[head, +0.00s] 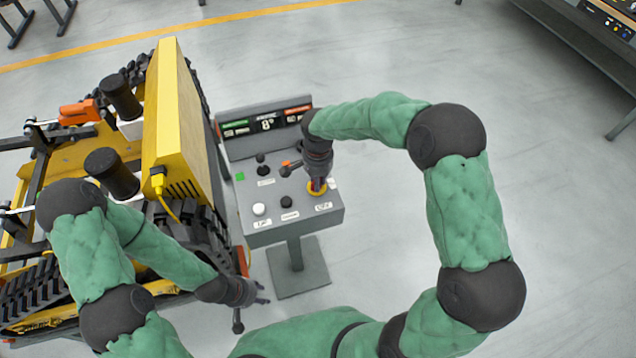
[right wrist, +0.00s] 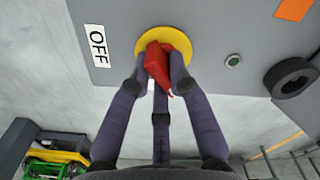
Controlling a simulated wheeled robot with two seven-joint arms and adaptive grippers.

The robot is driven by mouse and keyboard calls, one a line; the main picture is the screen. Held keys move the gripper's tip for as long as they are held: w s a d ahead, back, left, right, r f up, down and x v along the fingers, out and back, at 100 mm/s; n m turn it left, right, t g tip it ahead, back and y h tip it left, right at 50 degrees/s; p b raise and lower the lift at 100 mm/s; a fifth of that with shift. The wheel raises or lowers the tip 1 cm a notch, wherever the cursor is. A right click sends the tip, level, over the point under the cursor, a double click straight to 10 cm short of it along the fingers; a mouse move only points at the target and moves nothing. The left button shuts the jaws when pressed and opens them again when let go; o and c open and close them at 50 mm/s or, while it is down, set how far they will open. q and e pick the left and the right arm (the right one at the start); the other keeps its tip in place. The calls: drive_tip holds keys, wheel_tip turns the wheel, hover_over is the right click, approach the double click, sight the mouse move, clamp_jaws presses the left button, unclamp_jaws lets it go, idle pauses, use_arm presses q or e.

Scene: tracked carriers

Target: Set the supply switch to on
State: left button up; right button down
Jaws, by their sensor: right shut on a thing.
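The supply switch has a red handle (right wrist: 158,68) on a round yellow plate (right wrist: 178,41) in the right wrist view. A white OFF label (right wrist: 98,45) is beside the plate. In the head view the yellow plate (head: 317,193) is at the right of the grey control panel (head: 268,225). My right gripper (head: 318,184) is over it, and in the right wrist view its fingers (right wrist: 160,85) are shut around the red handle, hiding part of it. My left gripper (head: 264,292) is empty, low beside the yellow machine, with its fingers apart.
A yellow tracked carrier (head: 172,120) stands close on the left.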

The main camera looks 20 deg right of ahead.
drive_tip(key=m+b, duration=0.1)
drive_tip(key=m, duration=0.3)
drive_tip(key=shift+a+b, duration=0.1)
drive_tip(key=shift+b, duration=0.3)
drive_tip(key=shift+m+b, duration=0.45)
drive_tip(key=shift+m, duration=1.25)
drive_tip(key=c, duration=1.1)
unclamp_jaws()
drive_tip(key=shift+c, duration=0.2)
wheel_tip(320, 180, up, 12)
